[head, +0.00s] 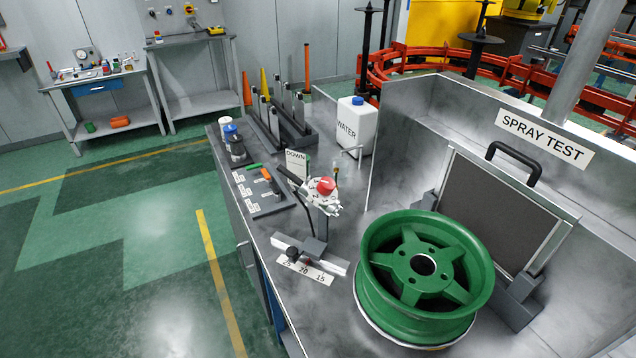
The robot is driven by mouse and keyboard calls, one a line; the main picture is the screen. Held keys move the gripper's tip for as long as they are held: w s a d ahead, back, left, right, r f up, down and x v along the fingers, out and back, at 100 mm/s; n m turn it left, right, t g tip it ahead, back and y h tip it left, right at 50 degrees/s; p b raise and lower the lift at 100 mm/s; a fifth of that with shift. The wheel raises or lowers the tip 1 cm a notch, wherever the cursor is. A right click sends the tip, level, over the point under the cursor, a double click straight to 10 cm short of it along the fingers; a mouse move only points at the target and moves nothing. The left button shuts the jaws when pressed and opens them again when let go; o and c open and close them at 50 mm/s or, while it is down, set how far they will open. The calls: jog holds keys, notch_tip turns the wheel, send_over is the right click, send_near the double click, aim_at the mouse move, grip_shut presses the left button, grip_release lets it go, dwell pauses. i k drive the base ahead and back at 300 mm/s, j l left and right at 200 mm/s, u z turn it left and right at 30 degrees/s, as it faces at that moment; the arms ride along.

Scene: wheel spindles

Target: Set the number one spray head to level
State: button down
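What looks like the spray head (320,196), a white body with a red knob on top, sits on a short grey stand on the metal bench. It is small in view, and I cannot tell its exact tilt. A white card reading DOWN (296,163) stands just behind it on the left. At the stand's foot is a grey slide bar (325,262) with a dark knob (292,254) and a scale plate marked 25, 20, 15 (304,271). I see no "number one" marking on the head. My gripper is not in view.
A green wheel (425,265) lies to the right, before a dark panel (500,210) and a SPRAY TEST wall (545,138). Behind are a WATER jug (357,127) and a rack (285,125). A dark plate with coloured handles (262,190) lies left. Open floor (130,250) is left.

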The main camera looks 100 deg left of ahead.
aim_at(330, 204)
jog(key=u, duration=1.6)
jog(key=i+u, duration=0.2)
jog(key=u, duration=0.5)
